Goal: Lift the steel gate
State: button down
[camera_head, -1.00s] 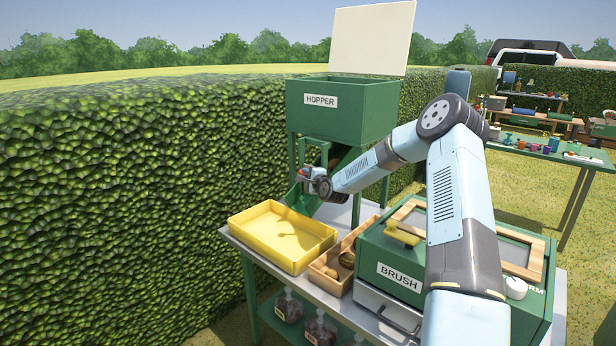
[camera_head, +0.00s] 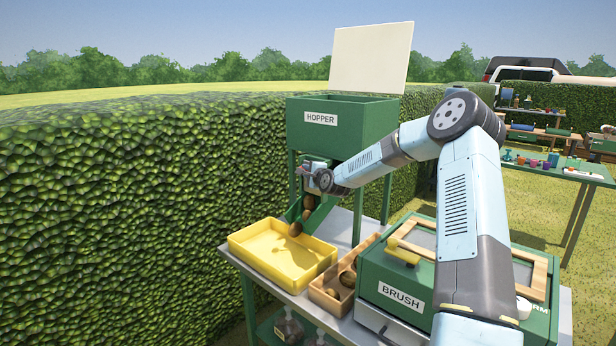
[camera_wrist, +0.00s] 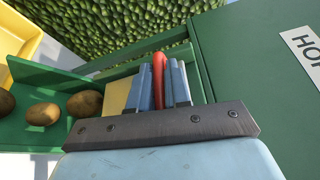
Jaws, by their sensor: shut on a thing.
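The hopper (camera_head: 345,122) is a green box on legs with a sloping green chute (camera_head: 319,215) below it. My gripper (camera_head: 305,174) is at the front of the hopper, just under its box. In the wrist view my gripper (camera_wrist: 160,88) has its blue fingers shut on an upright red handle (camera_wrist: 158,70), which I take as the steel gate's handle. The gate's plate is hidden or cannot be made out. Brown potatoes (camera_wrist: 43,114) lie on the chute in the wrist view. In the head view one potato (camera_head: 295,229) is at the chute's lower end.
A yellow tray (camera_head: 250,258) stands below the chute. A wooden box (camera_head: 326,297) with round brown things and a green box marked BRUSH (camera_head: 370,287) stand to its right. A hedge (camera_head: 120,220) runs along the left. A pale raised lid (camera_head: 370,58) tops the hopper.

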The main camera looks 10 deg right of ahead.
jog(key=c, duration=1.2)
grip_release()
jog(key=shift+o, duration=0.2)
jog(key=shift+s, duration=0.1)
jog(key=v, duration=1.3)
jog(key=shift+s, duration=0.3)
jog(key=s+a+n+g+h, duration=0.1)
jog(key=s+a+n+g, duration=0.2)
jog(key=s+n, duration=0.25)
jog(key=s+a+n+g+h, duration=0.2)
jog(key=s+a+n+g, duration=0.15)
jog(key=s, duration=0.35)
jog(key=s+d+r+n+g, duration=0.1)
jog(key=s+r+n, duration=0.2)
jog(key=s, duration=0.9)
jog(key=s+d+r+n+g, duration=0.1)
jog(key=s+r+n+g, duration=0.1)
jog(key=s, duration=1.1)
jog(key=s+d+r+n+g+h, duration=0.1)
jog(key=s+r+n, duration=0.2)
jog(key=s, duration=1)
notch_tip(320, 180, up, 2)
jog(key=shift+s+d+r+n, duration=0.1)
jog(key=shift+s+d+n, duration=0.1)
jog(key=shift+n, duration=0.1)
